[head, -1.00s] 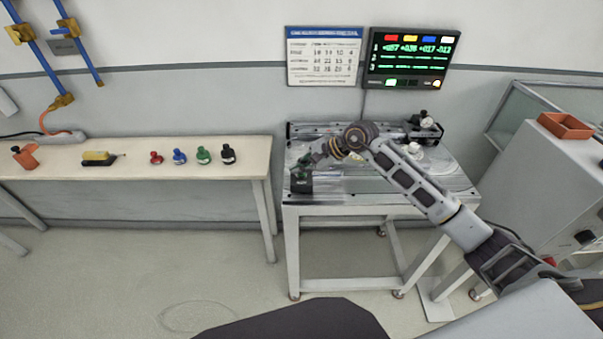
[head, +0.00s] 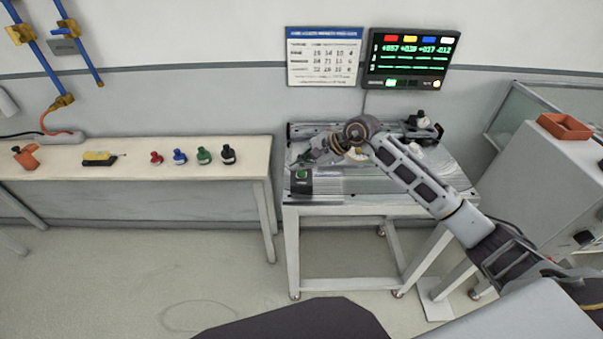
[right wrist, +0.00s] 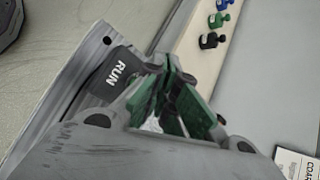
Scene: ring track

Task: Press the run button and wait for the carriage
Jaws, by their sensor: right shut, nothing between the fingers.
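The run button (head: 302,175) is a green cap on a small dark box at the front left corner of the track table (head: 345,198). In the right wrist view the box (right wrist: 108,75) shows its RUN label. My right gripper (head: 308,158) is shut and empty, just behind and above the button and apart from it in the head view. My right forearm hides part of the track, and I cannot tell which part is the carriage. My left gripper is not in view.
A wall screen (head: 410,58) with green figures and a lit green lamp hangs behind the table. A white bench (head: 130,180) at the left holds several coloured knobbed pieces. A grey cabinet (head: 545,185) with an orange tray (head: 565,126) stands at the right. Floor between is clear.

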